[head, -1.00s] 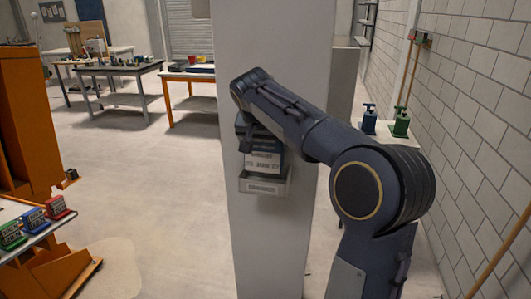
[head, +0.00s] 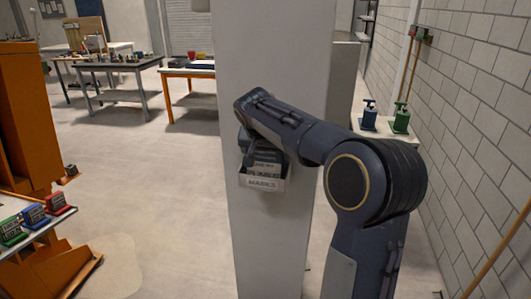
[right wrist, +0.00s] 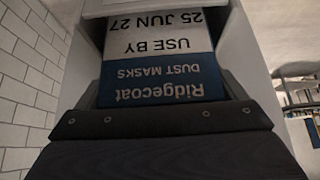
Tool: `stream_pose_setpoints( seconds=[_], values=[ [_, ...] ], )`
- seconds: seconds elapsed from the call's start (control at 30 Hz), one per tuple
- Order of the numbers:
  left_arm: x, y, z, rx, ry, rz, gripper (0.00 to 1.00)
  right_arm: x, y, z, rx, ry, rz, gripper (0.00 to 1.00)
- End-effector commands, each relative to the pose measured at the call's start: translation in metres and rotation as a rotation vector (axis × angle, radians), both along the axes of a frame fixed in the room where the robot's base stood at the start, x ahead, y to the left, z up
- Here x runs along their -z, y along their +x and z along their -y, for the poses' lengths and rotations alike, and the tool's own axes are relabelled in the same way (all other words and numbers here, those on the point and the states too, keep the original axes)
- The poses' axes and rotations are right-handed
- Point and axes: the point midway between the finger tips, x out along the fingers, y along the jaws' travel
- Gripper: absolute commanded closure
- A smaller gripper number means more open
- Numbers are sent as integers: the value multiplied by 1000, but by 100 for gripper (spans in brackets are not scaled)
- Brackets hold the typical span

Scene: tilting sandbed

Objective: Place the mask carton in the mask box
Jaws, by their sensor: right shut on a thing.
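The mask box (head: 262,183) is a small pale open-topped holder with a MASKS label, fixed to the front of the grey pillar. The mask carton (head: 266,157), blue and white, stands with its lower part behind the box's front wall. My right gripper (head: 247,147) is above the box and shut on the carton, partly hidden by my own wrist. In the right wrist view the carton (right wrist: 163,78) sits between the dark fingers, its printed face reading Ridgecoat DUST MASKS upside down. How deep the carton's base sits is hidden. My left gripper is not in view.
The pillar (head: 270,240) stands directly behind the box. The floor left of the pillar is clear.

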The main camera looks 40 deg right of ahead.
Motion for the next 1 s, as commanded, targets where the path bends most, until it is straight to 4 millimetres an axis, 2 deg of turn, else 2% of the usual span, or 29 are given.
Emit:
stream_pose_setpoints(
  seconds=[0.23, 0.27, 0.33, 0.57, 0.7, 0.77, 1.0],
  values=[
    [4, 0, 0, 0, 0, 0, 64, 4, 0, 0, -1, 0, 1, 36],
    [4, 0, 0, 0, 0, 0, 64, 5, 0, 0, 0, 0, 0, 7],
    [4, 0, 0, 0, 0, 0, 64, 5, 0, 0, 0, 0, 0, 0],
    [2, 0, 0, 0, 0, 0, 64, 3, 0, 0, 0, 0, 0, 0],
    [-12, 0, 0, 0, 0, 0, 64, -13, 0, 0, 0, 0, 0, 0],
    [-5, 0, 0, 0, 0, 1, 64, -16, -2, -5, -4, 0, 5, 0],
    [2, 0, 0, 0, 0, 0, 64, -62, -22, -28, -2, 2, 6, 0]
  ],
)
